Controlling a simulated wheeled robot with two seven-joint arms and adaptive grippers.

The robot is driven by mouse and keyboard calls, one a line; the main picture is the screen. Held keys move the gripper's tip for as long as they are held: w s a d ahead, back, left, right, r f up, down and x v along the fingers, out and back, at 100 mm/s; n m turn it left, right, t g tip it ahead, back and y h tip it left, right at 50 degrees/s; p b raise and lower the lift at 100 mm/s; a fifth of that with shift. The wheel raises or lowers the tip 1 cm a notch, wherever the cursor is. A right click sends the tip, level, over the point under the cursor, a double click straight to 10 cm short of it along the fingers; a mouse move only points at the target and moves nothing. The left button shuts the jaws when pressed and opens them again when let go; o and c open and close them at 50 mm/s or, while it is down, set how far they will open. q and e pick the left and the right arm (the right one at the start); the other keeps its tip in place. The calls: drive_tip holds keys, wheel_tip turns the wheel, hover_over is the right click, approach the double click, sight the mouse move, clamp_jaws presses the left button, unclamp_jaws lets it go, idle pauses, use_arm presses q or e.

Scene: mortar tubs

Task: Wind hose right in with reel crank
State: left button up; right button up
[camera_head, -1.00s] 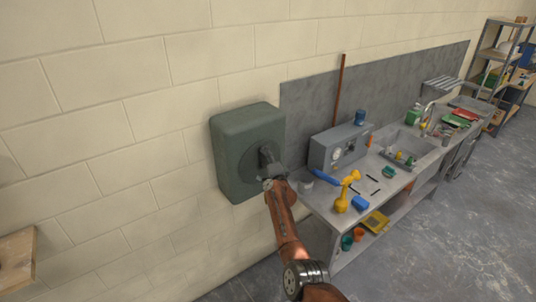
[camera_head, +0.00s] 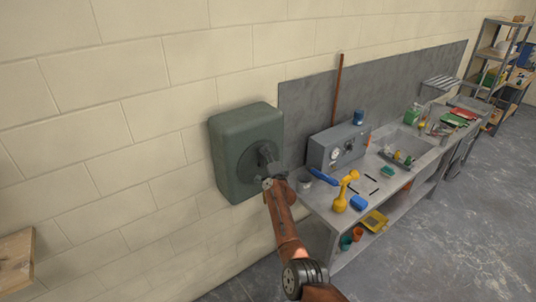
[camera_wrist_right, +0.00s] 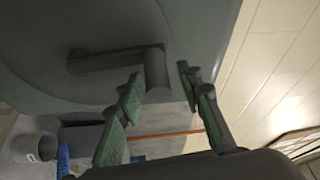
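The hose reel (camera_head: 235,150) is a dark grey-green box on the block wall, with a round disc on its front. Its crank (camera_head: 266,155) sticks out from the disc; in the right wrist view the crank arm (camera_wrist_right: 95,61) ends in a short upright handle (camera_wrist_right: 156,70). My right gripper (camera_head: 268,178) is at the crank. In the right wrist view its green-padded fingers (camera_wrist_right: 158,80) are apart, one on each side of the handle, with gaps visible. No hose shows, and my left gripper is not in view.
A grey workbench (camera_head: 320,205) stands right of the reel, holding a grey control box (camera_head: 338,148), a yellow watering can (camera_head: 342,195) and a grey cup (camera_head: 306,186). A wooden board (camera_head: 17,262) is at far left. The floor (camera_head: 450,240) at right is clear.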

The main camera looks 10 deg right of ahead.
drive_tip(key=shift+s+a+f, duration=0.1)
drive_tip(key=shift+s+a, duration=0.1)
drive_tip(key=shift+a, duration=0.05)
drive_tip(key=shift+s+a, duration=0.1)
drive_tip(key=shift+s, duration=0.55)
drive_tip(key=s, duration=1)
drive_tip(key=shift+s+d+f, duration=0.15)
drive_tip(key=shift+d+f, duration=0.1)
drive_tip(key=shift+f, duration=0.15)
drive_tip(key=shift+f, duration=0.1)
